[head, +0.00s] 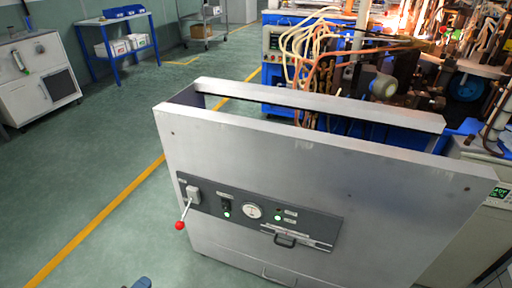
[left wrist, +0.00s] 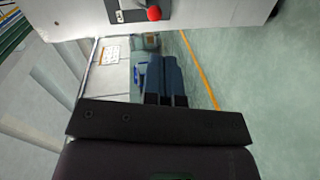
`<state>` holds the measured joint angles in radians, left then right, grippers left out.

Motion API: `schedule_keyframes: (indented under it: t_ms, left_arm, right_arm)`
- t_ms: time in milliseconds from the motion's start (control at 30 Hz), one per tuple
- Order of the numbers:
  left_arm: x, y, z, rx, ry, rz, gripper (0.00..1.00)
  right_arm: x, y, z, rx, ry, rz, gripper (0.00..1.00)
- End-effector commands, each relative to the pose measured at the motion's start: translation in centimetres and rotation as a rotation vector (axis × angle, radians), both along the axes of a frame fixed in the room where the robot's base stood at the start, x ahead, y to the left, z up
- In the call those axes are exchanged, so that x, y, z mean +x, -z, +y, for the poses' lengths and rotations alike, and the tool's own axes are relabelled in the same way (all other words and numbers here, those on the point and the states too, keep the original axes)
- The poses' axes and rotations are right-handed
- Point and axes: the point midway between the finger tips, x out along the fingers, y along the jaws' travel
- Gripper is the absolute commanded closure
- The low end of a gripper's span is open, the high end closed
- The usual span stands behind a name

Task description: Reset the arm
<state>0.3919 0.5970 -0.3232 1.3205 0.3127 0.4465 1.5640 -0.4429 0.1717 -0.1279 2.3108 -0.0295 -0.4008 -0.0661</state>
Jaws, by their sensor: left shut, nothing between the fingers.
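A grey metal cabinet (head: 240,165) with a dark control panel (head: 310,228) stands in front of me in the head view. A lever with a red ball knob (head: 180,225) hangs down from a white switch box (head: 193,194) at the panel's left end. The red knob also shows at the top of the left wrist view (left wrist: 154,13). Only a small blue tip of my left gripper (head: 142,283) shows at the head view's bottom edge. In the left wrist view its fingers (left wrist: 166,62) are together and empty, apart from the knob. My right gripper is out of view.
The panel has a round gauge (head: 252,211), green lights and a dark handle (head: 284,241). Machinery with hoses (head: 310,50) stands behind the cabinet. A blue table (head: 118,35) and a white cabinet (head: 35,80) stand at the back left. The green floor on the left is clear.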

Motion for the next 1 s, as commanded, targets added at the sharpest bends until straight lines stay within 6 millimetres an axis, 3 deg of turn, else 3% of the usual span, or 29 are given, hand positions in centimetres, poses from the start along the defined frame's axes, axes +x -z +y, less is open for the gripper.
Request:
schedule_keyframes:
  t_ms: [267, 467, 700, 1000]
  left_arm:
    - [-5.6, 0.1, -0.4, 0.292, 0.064, 0.009, 1.00]
    - [-11.1, -0.7, -0.8, 0.589, 0.151, 0.009, 1.00]
    - [-19.2, -3.9, -0.9, 1.067, 0.339, -0.007, 1.00]
    - [-25.6, -8.7, -0.5, 1.505, 0.572, -0.040, 1.00]
  right_arm:
    - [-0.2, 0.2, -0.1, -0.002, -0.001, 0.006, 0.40]
    - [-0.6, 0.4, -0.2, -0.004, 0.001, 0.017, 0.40]
    - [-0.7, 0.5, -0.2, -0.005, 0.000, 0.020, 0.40]
    - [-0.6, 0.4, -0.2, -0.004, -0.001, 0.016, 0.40]
